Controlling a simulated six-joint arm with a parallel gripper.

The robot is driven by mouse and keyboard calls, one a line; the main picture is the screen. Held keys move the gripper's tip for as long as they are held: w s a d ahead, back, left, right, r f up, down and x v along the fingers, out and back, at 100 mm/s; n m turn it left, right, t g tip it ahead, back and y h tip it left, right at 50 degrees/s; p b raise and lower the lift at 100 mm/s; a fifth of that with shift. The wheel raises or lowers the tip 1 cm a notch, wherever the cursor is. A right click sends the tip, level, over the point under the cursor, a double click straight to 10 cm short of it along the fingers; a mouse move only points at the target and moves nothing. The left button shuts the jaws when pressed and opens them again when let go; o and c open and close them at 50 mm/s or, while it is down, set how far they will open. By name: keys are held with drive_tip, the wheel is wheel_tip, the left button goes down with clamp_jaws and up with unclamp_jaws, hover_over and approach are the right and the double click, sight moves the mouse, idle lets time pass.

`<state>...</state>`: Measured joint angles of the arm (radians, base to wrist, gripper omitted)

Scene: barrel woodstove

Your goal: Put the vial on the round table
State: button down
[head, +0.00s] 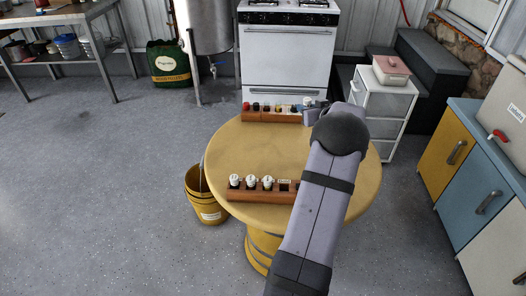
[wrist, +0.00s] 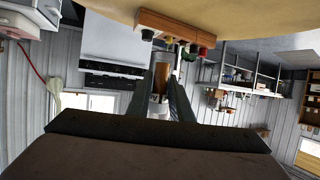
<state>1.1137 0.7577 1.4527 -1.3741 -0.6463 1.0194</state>
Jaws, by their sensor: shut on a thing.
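My gripper (head: 310,110) is at the right end of the back rack on the round table (head: 230,150). In the wrist view my gripper (wrist: 162,88) is shut on a vial (wrist: 160,80) with an amber body and a pale band. In the head view the arm and gripper hide most of this vial. I cannot tell whether it touches the rack or table. The table is yellow and also shows at the top of the wrist view (wrist: 240,12), which is upside down.
The back wooden rack (head: 258,117) holds several vials with coloured caps. The front wooden rack (head: 245,196) holds three white-capped vials (head: 251,182); my arm covers its right end. The tabletop between the racks is clear.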

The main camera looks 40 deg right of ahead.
drive_tip(key=w+a+n+t+y, duration=0.1)
drive_tip(key=w+a+n+y, duration=0.25)
drive_tip(key=a, duration=0.25)
drive_tip(key=n+y, duration=0.4)
drive_tip(key=y, duration=0.1)
hover_over(270, 162)
wheel_tip(270, 162, down, 4)
drive_tip(key=shift+w+f+m+h, duration=0.1)
drive_tip(key=shift+f+m+h, duration=0.15)
drive_tip(key=shift+m, duration=0.1)
drive_tip(key=shift+f, duration=5)
drive_tip(key=shift+f, duration=0.2)
drive_tip(key=c, duration=1.6)
unclamp_jaws()
